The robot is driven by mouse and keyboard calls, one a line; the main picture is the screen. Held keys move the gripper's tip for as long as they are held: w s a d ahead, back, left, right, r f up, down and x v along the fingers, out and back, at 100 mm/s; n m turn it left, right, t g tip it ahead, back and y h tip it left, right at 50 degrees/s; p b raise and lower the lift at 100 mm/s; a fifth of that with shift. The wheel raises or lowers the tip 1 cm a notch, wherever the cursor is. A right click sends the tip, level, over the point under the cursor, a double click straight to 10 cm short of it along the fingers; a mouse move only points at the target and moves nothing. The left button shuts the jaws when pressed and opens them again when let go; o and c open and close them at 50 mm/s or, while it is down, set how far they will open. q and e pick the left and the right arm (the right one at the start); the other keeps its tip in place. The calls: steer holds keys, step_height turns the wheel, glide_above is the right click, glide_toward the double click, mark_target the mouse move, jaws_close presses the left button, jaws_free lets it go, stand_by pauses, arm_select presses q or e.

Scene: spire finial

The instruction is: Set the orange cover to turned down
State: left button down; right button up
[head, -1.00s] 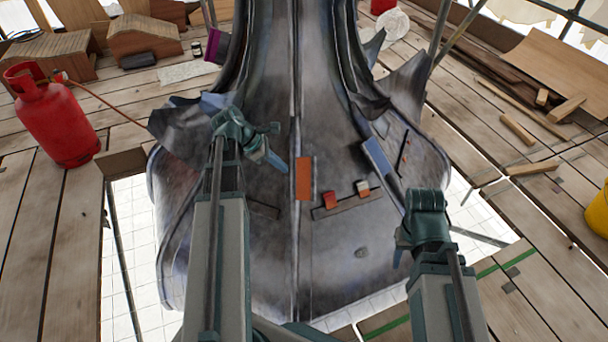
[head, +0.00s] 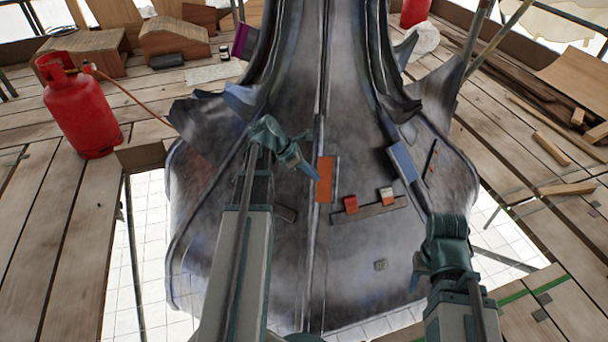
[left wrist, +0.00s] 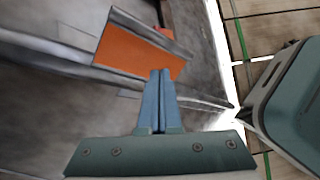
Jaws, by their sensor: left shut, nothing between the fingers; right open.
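The orange cover (head: 325,179) is a small upright rectangle on the seam of the grey metal spire skirt (head: 250,235). In the left wrist view the cover (left wrist: 137,54) has a grey metal lip along its upper edge. My left gripper (head: 315,175) is shut and empty, with its blue fingertips close to the cover's left side. In the left wrist view the fingertips (left wrist: 159,73) reach the cover's near edge; I cannot tell whether they touch. My right gripper (head: 413,283) is open, low over the skirt's right part, its fingers mostly hidden.
A small bar (head: 355,215) with a red block (head: 350,204) and a white-and-red block (head: 387,196) is right of the cover. A red gas cylinder (head: 83,110) stands at left. Plank decking surrounds the spire, with open gaps beside the skirt.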

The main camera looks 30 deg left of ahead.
mark_target(332, 181)
arm_select(q)
steer(key=shift+w+d+f+b, duration=0.2)
steer(key=shift+w+d+f, duration=0.2)
steer(key=shift+w+d, duration=0.35)
steer(key=shift+w+d+f+b, duration=0.15)
steer(key=shift+w+d+f, duration=0.25)
steer(key=shift+w+d, duration=0.3)
arm_select(e)
steer(key=shift+f, duration=0.8)
arm_select(q)
steer(key=shift+d, duration=0.15)
